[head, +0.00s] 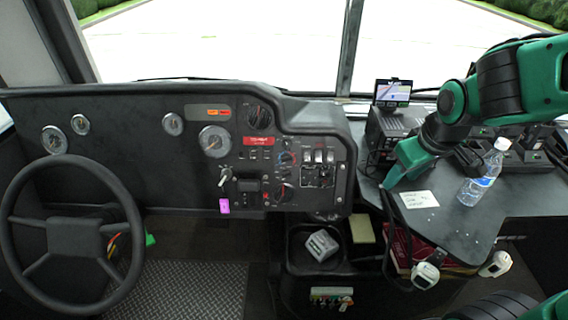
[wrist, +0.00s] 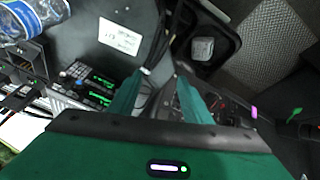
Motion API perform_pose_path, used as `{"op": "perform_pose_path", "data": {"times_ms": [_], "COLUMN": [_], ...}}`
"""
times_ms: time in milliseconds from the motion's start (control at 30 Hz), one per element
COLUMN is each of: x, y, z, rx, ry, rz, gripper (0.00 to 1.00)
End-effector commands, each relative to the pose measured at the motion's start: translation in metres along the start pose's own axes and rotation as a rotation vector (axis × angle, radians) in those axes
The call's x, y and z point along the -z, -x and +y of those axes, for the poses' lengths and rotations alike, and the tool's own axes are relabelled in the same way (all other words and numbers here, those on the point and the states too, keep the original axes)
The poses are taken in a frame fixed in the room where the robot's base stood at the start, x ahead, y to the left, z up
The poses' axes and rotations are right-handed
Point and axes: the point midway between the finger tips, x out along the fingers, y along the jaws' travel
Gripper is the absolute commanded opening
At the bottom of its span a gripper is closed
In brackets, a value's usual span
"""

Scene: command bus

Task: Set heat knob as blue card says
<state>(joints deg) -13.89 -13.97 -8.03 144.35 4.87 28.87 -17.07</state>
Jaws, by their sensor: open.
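The dash panel holds several round knobs. One knob (head: 286,158) has small blue and red marks beside it, a lower knob (head: 284,193) sits under it, and a larger dark knob (head: 260,116) is at the top. Their settings are too small to read. I cannot make out a blue card in either view. A white card with handwriting (head: 415,199) lies on the right counter; its text is not legible, and it also shows in the wrist view (wrist: 118,36). My gripper (head: 402,170) is open and empty above the counter, right of the knobs and apart from them; its fingers show in the wrist view (wrist: 160,85).
A bin below holds a grey box (head: 321,245). The steering wheel (head: 72,238) is at left. A purple tag (head: 224,206) hangs under the panel.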

Motion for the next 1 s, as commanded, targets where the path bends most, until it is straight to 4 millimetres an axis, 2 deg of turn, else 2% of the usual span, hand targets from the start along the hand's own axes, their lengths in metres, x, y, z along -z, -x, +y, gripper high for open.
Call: {"op": "perform_pose_path", "data": {"times_ms": [33,200,500,800,1000], "x": [0.006,0.018,0.03,0.05,0.071], "y": [-0.013,-0.049,-0.105,-0.137,-0.141], "z": [-0.011,-0.033,-0.066,-0.1,-0.129], "rx": [0.004,-0.023,-0.128,-0.313,-0.494], "ry": [0.087,0.376,0.926,1.523,1.932], "rz": [-0.005,-0.025,-0.081,-0.147,-0.201], "gripper": [0.45,0.45,0.45,0.45,0.45]}}
